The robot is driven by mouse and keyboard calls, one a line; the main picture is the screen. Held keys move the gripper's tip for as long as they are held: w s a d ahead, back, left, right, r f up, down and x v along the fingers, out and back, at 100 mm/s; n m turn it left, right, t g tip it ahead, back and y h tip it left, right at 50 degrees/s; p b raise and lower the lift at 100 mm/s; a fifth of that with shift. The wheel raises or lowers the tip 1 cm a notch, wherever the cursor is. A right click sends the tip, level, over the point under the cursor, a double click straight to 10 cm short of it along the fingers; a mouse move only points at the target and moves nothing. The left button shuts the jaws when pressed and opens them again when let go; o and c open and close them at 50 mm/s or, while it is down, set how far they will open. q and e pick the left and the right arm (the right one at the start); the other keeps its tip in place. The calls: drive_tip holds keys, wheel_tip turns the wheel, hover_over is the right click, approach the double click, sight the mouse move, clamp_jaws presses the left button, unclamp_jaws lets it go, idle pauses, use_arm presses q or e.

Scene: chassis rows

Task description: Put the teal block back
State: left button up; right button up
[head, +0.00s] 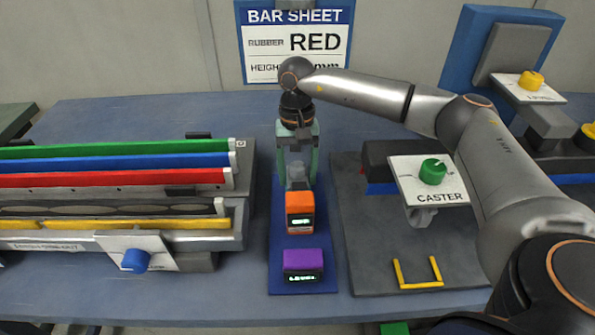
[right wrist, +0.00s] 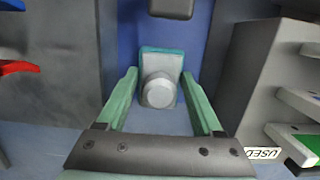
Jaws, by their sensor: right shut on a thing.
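The teal block (right wrist: 161,64) shows between the fingers of my right gripper (right wrist: 160,78) in the right wrist view, with a round grey knob (right wrist: 158,92) facing the camera. My right gripper (head: 298,172) points down over the back part of a narrow blue mat (head: 277,262) in the head view and is shut on the block. There the fingers hide most of the block, and a grey part shows between them. I cannot tell whether the block touches the mat. My left gripper is not in view.
An orange block (head: 300,213) and a purple block (head: 303,262) with small displays stand on the mat in front of the gripper. A rack with coloured bars (head: 120,165) is at left. A grey board with a CASTER sign (head: 438,194) and a yellow bracket (head: 418,284) is at right.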

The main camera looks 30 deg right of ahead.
drive_tip(key=shift+f, duration=0.3)
idle(0.5)
drive_tip(key=o, duration=1.5)
drive_tip(key=r, duration=0.4)
drive_tip(key=w+r, duration=0.1)
drive_tip(key=r, duration=0.3)
drive_tip(key=d+r, duration=0.1)
drive_tip(key=r, duration=0.3)
drive_tip(key=shift+w+r+p, duration=0.2)
drive_tip(key=shift+w+p, duration=0.05)
drive_tip(key=shift+p, duration=0.05)
